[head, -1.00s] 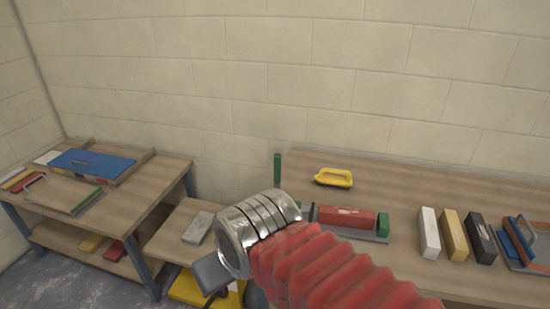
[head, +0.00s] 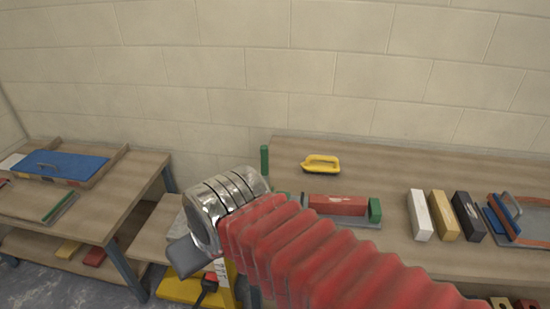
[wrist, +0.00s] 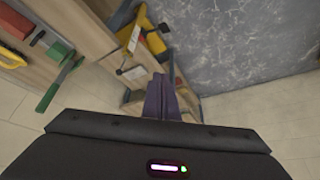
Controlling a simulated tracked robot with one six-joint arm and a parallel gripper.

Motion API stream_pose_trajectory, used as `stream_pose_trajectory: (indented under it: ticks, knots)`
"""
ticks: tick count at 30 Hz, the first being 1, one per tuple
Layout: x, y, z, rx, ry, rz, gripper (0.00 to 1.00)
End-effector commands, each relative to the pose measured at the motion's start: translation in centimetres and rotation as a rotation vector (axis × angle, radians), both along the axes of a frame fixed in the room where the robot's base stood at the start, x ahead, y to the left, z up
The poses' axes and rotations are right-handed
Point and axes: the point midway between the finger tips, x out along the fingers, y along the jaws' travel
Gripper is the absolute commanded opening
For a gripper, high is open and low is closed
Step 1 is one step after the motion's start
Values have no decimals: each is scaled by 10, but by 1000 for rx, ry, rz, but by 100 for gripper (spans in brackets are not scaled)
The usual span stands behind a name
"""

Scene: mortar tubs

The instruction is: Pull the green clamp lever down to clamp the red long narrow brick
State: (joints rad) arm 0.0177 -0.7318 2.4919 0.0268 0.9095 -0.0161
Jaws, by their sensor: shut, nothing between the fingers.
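The red long narrow brick (head: 338,205) lies in a grey clamp fixture (head: 350,221) on the right-hand bench, with a green block (head: 375,210) at its right end. The green clamp lever (head: 265,160) stands upright at the bench's left edge. My arm hides the fixture's lower left part. In the wrist view the lever (wrist: 60,84) and part of the red brick (wrist: 14,22) show at the left. My gripper (wrist: 161,98) is shut and empty, apart from the lever. Its fingers are hidden in the head view.
A yellow-handled tool (head: 321,164) lies behind the brick. White (head: 419,215), tan (head: 444,215) and black (head: 469,216) bricks stand to its right, beside a tray with a blue float (head: 503,219). A blue board (head: 60,165) lies on the left table.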

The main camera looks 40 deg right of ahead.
Motion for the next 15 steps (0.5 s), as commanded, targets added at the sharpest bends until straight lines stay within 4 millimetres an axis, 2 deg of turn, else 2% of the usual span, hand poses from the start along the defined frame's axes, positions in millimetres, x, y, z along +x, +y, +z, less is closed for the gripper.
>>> stream_pose_trajectory:
  ticks: [8,15]
  knots:
    - [13,-1,-19,153,136,-73,0]
    - [36,-6,-32,374,232,-152,0]
